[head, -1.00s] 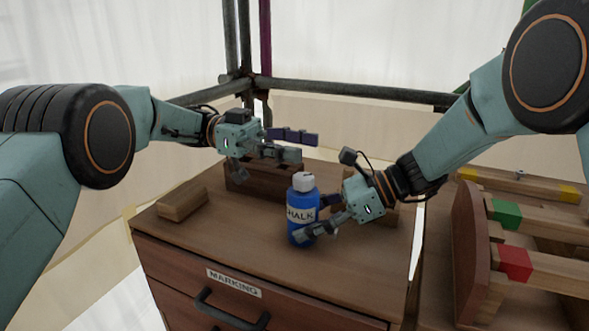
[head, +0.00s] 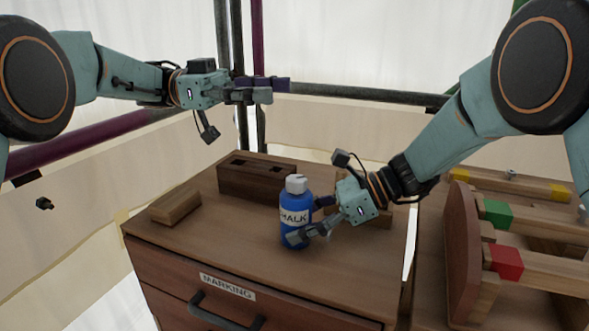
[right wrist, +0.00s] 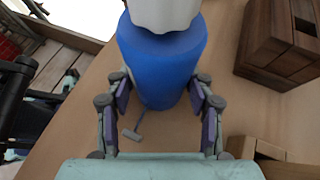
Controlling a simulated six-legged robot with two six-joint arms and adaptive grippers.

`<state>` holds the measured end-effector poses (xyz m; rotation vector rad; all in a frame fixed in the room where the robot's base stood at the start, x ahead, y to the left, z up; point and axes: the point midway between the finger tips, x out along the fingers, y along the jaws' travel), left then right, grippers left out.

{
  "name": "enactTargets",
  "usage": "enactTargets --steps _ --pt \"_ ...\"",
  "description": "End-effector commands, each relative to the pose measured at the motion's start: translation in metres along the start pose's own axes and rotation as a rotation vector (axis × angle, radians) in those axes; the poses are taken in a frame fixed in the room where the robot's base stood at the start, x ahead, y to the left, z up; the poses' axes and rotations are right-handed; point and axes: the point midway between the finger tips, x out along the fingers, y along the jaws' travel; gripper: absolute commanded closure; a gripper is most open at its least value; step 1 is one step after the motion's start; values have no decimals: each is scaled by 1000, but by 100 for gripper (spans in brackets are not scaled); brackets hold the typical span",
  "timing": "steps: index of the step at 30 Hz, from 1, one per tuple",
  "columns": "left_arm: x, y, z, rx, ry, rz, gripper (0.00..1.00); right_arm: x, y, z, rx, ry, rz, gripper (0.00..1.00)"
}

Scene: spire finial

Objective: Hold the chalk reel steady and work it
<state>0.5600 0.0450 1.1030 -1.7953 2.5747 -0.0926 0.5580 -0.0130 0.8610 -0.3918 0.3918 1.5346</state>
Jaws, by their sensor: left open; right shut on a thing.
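The chalk reel (head: 294,215) is a blue bottle-shaped body with a white cap and a "CHALK" label. It stands upright on the cabinet top. My right gripper (head: 312,222) is shut on its body from the right; in the right wrist view the fingers flank the blue body (right wrist: 163,60). A small grey T-shaped piece (right wrist: 132,134) shows beside its lower end there. My left gripper (head: 264,90) is open and empty, raised well above and behind the reel, near the scaffold tubes.
The wooden cabinet (head: 243,268) has a "MARKING" drawer label. A slotted dark block (head: 236,182) stands at the back of its top, and a plain wooden block (head: 176,207) lies at left. Colour-banded beams (head: 540,222) lie at right. Scaffold tubes (head: 365,94) cross behind.

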Motion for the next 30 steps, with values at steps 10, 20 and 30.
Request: enactTargets --steps 10,20,30 --pt "-30 14 -18 275 142 -246 45 0 0 0 0 -1 0 64" --pt "-42 22 -9 665 113 -477 45 0 0 0 0 -1 0 64" --pt "-47 32 10 1043 -44 -670 45 0 0 0 0 -1 0 64"
